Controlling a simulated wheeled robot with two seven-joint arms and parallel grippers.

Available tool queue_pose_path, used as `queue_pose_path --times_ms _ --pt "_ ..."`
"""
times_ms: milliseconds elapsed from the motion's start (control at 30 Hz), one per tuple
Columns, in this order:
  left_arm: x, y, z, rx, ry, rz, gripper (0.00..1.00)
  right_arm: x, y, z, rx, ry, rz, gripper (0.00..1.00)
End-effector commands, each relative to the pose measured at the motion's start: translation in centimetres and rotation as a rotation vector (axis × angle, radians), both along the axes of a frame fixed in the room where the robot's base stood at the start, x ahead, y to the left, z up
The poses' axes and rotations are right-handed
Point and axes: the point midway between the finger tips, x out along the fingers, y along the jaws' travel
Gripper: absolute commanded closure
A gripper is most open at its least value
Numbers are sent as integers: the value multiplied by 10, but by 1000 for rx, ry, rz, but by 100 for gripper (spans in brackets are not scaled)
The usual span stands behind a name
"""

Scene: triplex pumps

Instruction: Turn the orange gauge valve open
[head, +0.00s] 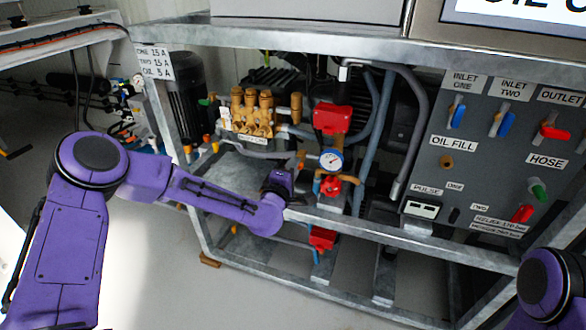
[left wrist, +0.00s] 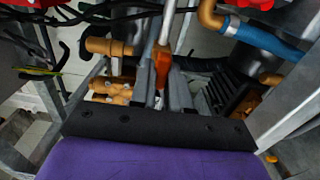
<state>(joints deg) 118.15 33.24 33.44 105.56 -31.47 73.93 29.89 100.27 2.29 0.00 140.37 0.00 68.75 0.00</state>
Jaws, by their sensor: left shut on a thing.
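The orange gauge valve handle (left wrist: 162,68) shows in the left wrist view as a narrow orange lever. My left gripper (left wrist: 163,85) is shut on it, with grey fingers close on either side. In the head view my left gripper (head: 290,176) reaches in through the front of the pump frame, just left of the round white gauge (head: 331,160). There my gripper largely hides the valve. The exact angle of the handle is hard to tell. My right gripper is out of view; only part of my right arm shows at the lower right.
Brass pump heads (head: 252,112) sit behind and left of the gauge. Red valve parts (head: 332,118) are above and below it. A grey control panel (head: 490,150) with colored levers stands at right. The metal frame rail (head: 400,235) crosses in front. Floor at lower left is clear.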

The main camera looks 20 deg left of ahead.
Motion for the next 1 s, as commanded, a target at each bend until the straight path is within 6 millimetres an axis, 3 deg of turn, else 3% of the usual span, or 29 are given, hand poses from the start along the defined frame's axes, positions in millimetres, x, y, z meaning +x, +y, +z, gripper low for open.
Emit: queue_pose_path --times_ms 67,100,167,533,800,1000 --pt "-1 -1 -2 -2 4 -1 100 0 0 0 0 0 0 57" --pt "-1 -1 -2 -2 4 -1 77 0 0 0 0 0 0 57" --pt "-1 -1 -2 -1 3 -1 58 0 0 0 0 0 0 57" --pt "-8 0 0 -1 1 -1 58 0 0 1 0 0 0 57" --pt "-69 2 0 -2 3 -2 58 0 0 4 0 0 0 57" --pt "-101 3 -1 -1 2 0 58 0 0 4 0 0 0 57"
